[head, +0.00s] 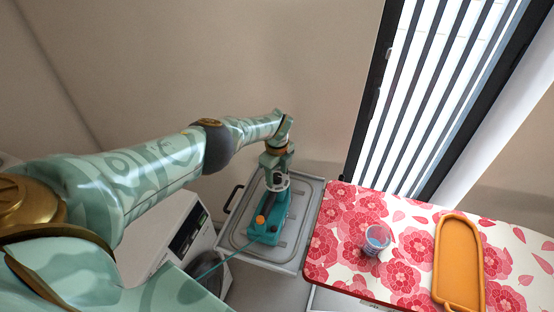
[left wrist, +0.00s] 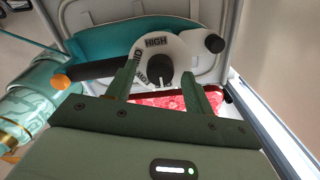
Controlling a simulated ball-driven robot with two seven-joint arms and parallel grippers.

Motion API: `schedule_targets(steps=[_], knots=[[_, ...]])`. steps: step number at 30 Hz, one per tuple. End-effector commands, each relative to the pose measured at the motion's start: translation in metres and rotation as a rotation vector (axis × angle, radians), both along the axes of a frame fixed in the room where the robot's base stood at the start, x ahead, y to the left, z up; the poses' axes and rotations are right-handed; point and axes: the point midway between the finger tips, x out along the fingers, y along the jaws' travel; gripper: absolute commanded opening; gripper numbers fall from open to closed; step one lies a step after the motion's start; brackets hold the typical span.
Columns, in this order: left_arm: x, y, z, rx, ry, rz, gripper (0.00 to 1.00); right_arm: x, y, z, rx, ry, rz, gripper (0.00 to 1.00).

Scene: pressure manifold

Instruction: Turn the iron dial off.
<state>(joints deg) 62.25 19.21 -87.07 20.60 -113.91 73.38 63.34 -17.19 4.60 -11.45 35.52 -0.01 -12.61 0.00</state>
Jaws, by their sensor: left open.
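The teal iron (head: 268,225) rests on a grey tray in the head view. Its white dial (left wrist: 155,45) fills the upper middle of the left wrist view, with a black knob (left wrist: 158,71) at its centre. HIGH is printed at the dial's top, and another label on its left is partly hidden by a finger. My left gripper (head: 279,167) is over the dial from above. In the left wrist view its open fingers (left wrist: 160,82) lie on either side of the knob, with a visible gap; I cannot tell whether they touch the dial. My right gripper is not in view.
The grey tray (head: 304,227) stands beside a floral ironing board (head: 333,243) carrying a glass cup (head: 376,240) and an orange tray (head: 439,265). A white washing machine (head: 165,225) is at the left. A wall rises behind, with a slatted window (head: 445,80) at the right.

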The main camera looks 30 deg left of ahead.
Motion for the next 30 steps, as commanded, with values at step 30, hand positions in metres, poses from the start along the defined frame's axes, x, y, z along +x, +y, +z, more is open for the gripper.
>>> schedule_targets(steps=[30], knots=[[0.001, 0.000, 0.158, 0.000, -0.001, 0.000, 0.53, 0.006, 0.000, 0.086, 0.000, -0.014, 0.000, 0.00]])
